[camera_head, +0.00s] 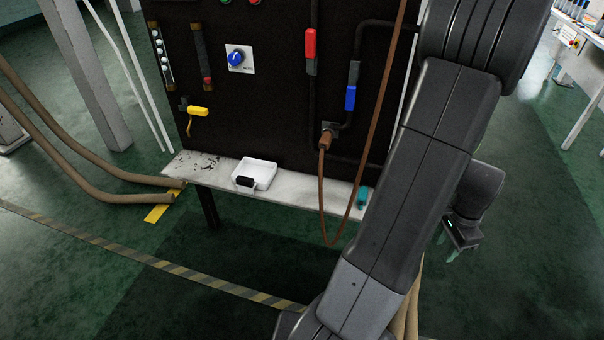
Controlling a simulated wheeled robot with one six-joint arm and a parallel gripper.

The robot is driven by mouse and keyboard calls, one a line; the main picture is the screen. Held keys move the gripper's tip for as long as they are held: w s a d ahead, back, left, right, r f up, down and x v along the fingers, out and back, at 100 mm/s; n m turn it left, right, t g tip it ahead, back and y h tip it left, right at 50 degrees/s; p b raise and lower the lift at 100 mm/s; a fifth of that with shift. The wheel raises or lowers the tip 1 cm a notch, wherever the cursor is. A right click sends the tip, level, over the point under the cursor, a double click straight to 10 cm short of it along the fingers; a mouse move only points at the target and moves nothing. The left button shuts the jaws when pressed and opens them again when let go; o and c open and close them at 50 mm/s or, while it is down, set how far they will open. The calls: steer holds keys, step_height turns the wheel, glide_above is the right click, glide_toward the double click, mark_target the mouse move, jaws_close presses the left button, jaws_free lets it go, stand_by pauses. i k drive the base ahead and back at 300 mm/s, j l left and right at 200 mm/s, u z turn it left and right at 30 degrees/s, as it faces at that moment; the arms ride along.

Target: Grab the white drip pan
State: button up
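The white drip pan (262,173) is a small shallow tray with a black block-shaped part (244,182) at its front left. It sits on the light, stained shelf (310,189) at the foot of a black panel. My gripper (452,250) is at the right, apart from the pan and lower in the picture, past my arm. Its fingers look small and point downward; a gap between them is hard to make out. Nothing is seen held in it.
The black panel (270,110) carries a blue knob (236,57), a yellow-handled valve (198,111), and red and blue handles. A brown hose (323,190) loops in front of the shelf right of the pan. A teal object (362,196) stands at the shelf's right end.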

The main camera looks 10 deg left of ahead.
mark_target(251, 174)
steer(key=i+j+z, duration=0.15)
steer(key=j+z, duration=0.2)
steer(key=j, duration=0.4)
steer(key=j+z, duration=0.4)
steer(key=j, duration=0.3)
steer(key=j+z, duration=0.1)
steer(key=j, duration=2.6)
steer(key=i, duration=0.05)
